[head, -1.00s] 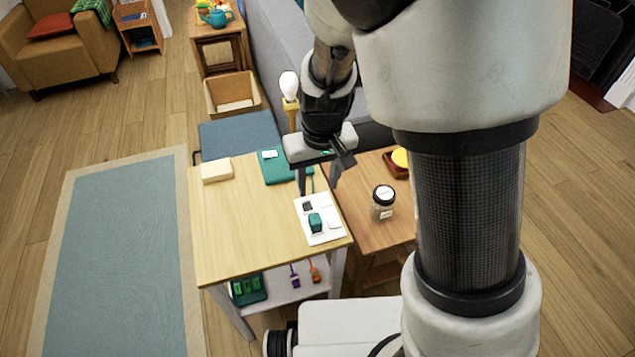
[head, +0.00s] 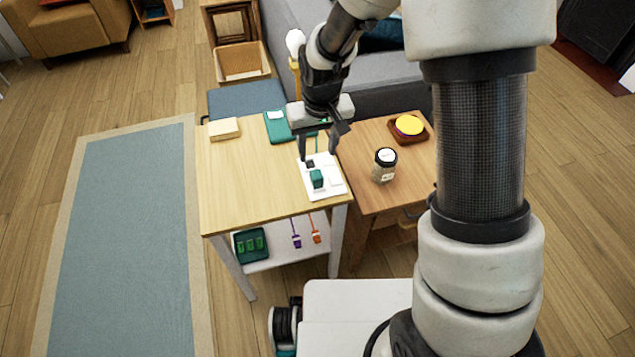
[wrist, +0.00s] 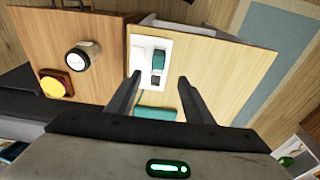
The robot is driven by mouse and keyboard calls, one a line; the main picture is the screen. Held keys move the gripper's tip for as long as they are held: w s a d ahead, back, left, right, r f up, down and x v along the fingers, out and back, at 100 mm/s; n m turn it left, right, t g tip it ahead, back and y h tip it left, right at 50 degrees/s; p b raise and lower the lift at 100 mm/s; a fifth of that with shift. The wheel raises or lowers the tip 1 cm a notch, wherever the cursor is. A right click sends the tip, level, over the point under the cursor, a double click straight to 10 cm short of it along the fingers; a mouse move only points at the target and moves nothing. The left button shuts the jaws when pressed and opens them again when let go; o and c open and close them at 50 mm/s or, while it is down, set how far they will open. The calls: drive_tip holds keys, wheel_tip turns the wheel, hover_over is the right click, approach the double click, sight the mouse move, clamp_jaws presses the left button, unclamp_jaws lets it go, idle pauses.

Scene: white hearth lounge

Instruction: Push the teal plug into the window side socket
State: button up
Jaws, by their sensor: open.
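The teal plug (head: 316,178) stands on the white socket plate (head: 336,188), near the front corner of the light wood table. It also shows in the wrist view (wrist: 158,60). I cannot tell how deep it sits. A dark opening (head: 310,164) lies behind it on the plate, and a paler square is to its right. A teal cord shows behind the plate, between my fingers. My gripper (head: 318,157) is open and empty, pointing down over the plate's far end. In the wrist view the plug is ahead of the open fingertips (wrist: 160,77), not between them.
A jar (head: 385,165) and a yellow-topped dish (head: 409,127) stand on the lower wooden table at right. A teal book (head: 276,127) and a cream block (head: 224,129) lie at the table's back. Purple (head: 296,240) and orange (head: 315,236) plugs hang below. The tabletop's left is clear.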

sight(317, 174)
drive_tip(key=f, duration=0.4)
drive_tip(key=w+f+b, duration=0.1)
drive_tip(key=f, duration=0.3)
drive_tip(key=f+b, duration=0.1)
drive_tip(key=f, duration=0.3)
drive_tip(key=shift+w+a+f, duration=0.1)
drive_tip(key=shift+w+f, duration=0.1)
drive_tip(key=shift+w, duration=0.2)
drive_tip(key=shift+c, duration=0.4)
clamp_jaws()
